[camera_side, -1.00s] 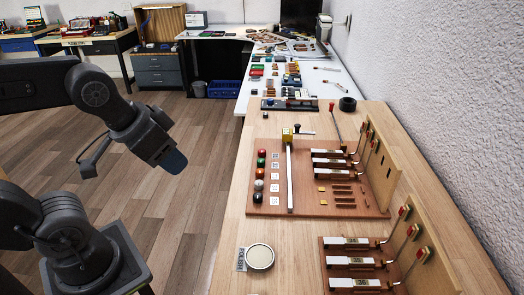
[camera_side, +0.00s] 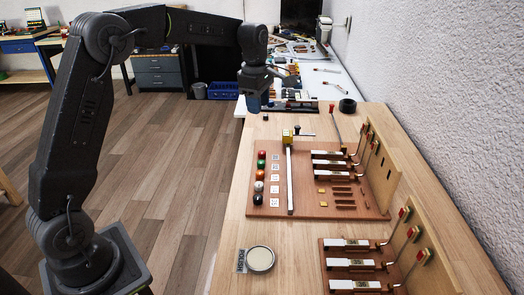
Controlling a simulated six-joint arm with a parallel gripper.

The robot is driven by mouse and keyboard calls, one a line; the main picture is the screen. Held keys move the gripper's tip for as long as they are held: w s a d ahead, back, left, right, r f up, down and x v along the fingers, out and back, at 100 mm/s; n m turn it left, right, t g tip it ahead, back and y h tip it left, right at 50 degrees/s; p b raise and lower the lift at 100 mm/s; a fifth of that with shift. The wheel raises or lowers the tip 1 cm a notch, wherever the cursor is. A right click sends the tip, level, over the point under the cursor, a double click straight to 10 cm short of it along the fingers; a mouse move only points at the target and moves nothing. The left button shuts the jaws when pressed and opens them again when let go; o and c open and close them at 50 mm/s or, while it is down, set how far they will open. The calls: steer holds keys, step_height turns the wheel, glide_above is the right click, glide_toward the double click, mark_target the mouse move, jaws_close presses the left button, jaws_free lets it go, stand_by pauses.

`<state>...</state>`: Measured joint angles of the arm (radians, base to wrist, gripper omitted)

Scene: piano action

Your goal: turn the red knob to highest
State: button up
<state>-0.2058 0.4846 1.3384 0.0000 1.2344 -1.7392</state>
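A red round knob (camera_side: 262,154) is at the far end of a column of coloured round knobs on the left side of the brown board. Below it in the picture come a green, an orange, a white and a black one (camera_side: 258,199). Small white label squares (camera_side: 275,177) lie to their right. My gripper (camera_side: 254,104) hangs pointing down with a blue tip near the far left edge of the wooden table. It is beyond the red knob and apart from it. Its fingers are too small to tell open from shut.
A pale rail (camera_side: 290,180) with a yellow block (camera_side: 288,135) stands right of the knobs. Key and hammer assemblies (camera_side: 330,165) fill the board's right side, and more (camera_side: 350,264) stand in front. A round tin (camera_side: 260,259) sits at the front left. A black ring (camera_side: 347,105) lies behind.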

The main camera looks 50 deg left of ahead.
mark_target(262, 152)
steer(key=w+a+f+n, duration=0.1)
steer(key=f, duration=0.5)
steer(key=w+a+f+n, duration=0.1)
steer(key=w+f+n, duration=0.1)
steer(key=f, duration=0.5)
steer(key=w+a+f+n+g, duration=0.1)
steer(key=f, duration=0.5)
steer(key=shift+w+a+f+n, duration=0.1)
steer(key=shift+w+f+n, duration=0.05)
steer(key=shift+f+n, duration=0.25)
steer(key=shift+r, duration=0.1)
steer(key=c, duration=0.6)
steer(key=shift+c, duration=0.2)
